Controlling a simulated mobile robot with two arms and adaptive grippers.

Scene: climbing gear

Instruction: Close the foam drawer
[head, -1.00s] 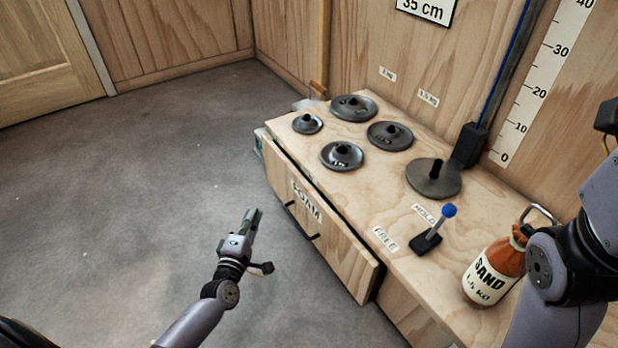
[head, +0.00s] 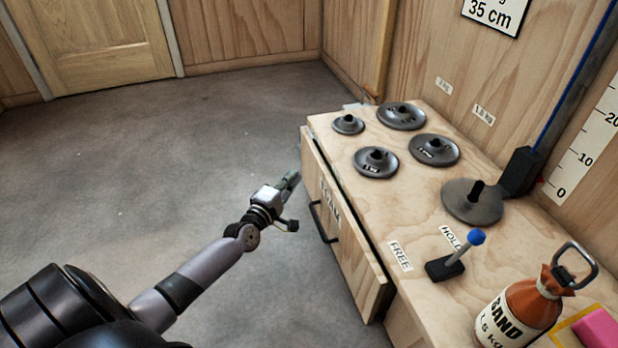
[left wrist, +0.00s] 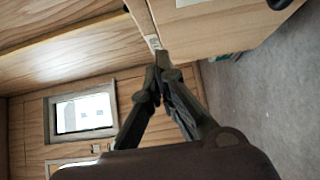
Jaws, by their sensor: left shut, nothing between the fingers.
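The foam drawer (head: 345,240) is in the front of the wooden bench. Its labelled front stands out a little from the bench, with a dark narrow gap behind its top edge. It has a dark bar handle (head: 322,222). My left gripper (head: 292,181) is shut and empty, close to the far end of the drawer front, left of the handle. In the head view I cannot tell whether the fingertips touch it. In the left wrist view the shut fingers (left wrist: 160,68) point toward a wooden panel edge. My right gripper is out of view.
The bench top (head: 420,215) carries several dark weight discs (head: 433,150), a blue-knobbed lever (head: 460,255) and an orange sand bag (head: 525,305). A pink block (head: 598,328) lies at the right edge. The grey floor (head: 150,170) left of the bench is clear.

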